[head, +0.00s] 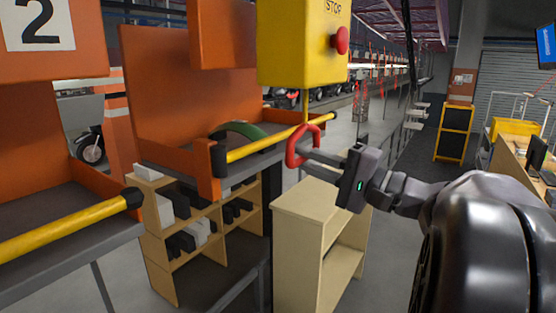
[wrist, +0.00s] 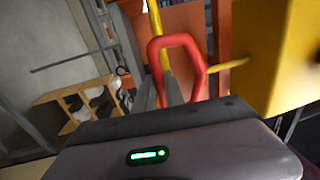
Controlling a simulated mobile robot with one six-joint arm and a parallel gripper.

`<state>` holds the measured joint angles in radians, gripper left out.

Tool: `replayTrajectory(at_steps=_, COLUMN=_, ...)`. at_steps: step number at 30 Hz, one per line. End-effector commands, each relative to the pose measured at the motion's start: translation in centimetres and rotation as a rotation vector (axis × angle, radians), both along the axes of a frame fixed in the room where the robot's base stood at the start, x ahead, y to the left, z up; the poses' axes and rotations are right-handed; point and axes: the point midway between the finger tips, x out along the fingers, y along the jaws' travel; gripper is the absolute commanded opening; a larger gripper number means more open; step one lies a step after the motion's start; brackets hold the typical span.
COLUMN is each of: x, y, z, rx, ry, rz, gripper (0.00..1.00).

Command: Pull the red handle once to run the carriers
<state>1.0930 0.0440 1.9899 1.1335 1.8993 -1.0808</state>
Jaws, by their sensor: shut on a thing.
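The red handle (head: 303,146) is a loop hanging on a cord below the yellow box (head: 290,45) in the head view. In the wrist view the red handle (wrist: 178,45) stands just beyond my gripper, with its lower part hidden behind the gripper body. My gripper (head: 312,158) reaches in from the right and is shut on the lower part of the handle. The yellow box carries a red knob (head: 340,40) and the word STOP. The carriers cannot be told apart clearly from the orange stations.
Orange carriers or stations with yellow bars (head: 70,228) stand at the left, one marked 2 (head: 40,22). A wooden shelf (head: 180,235) with small boxes stands below. A pale cabinet (head: 310,215) stands under my gripper.

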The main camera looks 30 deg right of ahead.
Motion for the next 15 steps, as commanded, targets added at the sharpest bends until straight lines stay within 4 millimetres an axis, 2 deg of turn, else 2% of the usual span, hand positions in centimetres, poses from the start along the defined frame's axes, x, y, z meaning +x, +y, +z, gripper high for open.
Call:
replayTrajectory(at_steps=1, x=0.0, y=0.0, z=-1.0, rx=0.000, ry=0.001, rz=0.000, gripper=0.00)
replayTrajectory(at_steps=15, x=0.0, y=0.0, z=-5.0, rx=0.000, ry=0.002, rz=0.000, gripper=0.00)
